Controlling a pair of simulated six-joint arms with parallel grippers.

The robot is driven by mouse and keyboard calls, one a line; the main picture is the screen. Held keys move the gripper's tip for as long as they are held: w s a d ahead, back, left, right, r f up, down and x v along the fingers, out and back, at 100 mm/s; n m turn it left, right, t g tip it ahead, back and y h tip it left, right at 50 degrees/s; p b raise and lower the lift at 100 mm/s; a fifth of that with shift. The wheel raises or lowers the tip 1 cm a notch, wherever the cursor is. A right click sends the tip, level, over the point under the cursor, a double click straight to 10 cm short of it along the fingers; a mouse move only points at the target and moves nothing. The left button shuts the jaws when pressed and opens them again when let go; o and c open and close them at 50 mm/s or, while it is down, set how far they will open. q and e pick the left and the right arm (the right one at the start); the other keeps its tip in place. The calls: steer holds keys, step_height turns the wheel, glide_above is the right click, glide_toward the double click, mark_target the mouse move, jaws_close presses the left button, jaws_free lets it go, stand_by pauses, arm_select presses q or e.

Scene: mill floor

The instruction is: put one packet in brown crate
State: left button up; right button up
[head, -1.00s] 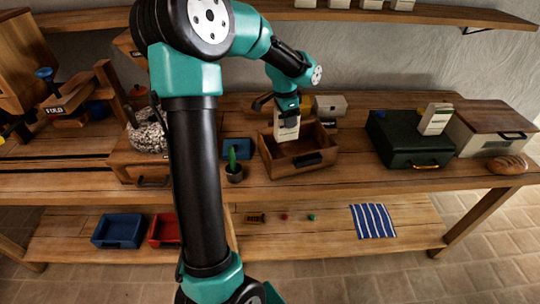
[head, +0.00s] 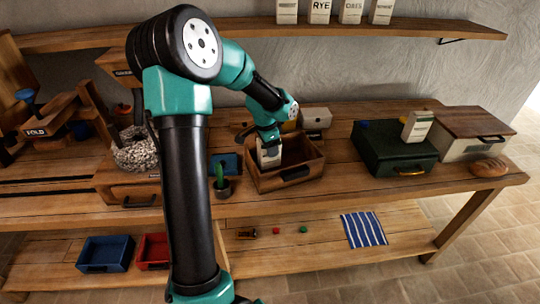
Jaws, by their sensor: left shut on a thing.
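A white packet (head: 268,157) is held upright in my left gripper (head: 268,142), which is shut on its top. The packet is at the left part of the open brown crate (head: 296,174), low against its inside. I cannot tell whether the packet's bottom touches the crate floor. The crate stands on the workbench, its right part looking empty. Another white packet (head: 417,126) stands on the green case at the right. Several more packets (head: 320,11) stand on the high wall shelf. My right gripper is not in view.
A potted cactus (head: 220,180) stands just left of the crate. A whitish box (head: 314,118) is behind it. The green case (head: 395,150) is to the right, with bare bench between. A bowl of pale grains (head: 135,155) is at left.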

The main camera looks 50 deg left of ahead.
arm_select(q)
steer(key=shift+f, duration=1.85)
steer(key=shift+f, duration=0.1)
steer(key=o, duration=1.2)
steer(key=r, duration=0.4)
steer(key=s+r, duration=0.1)
steer(key=r, duration=0.7)
steer(key=shift+s+a, duration=0.2)
steer(key=shift+a, duration=0.05)
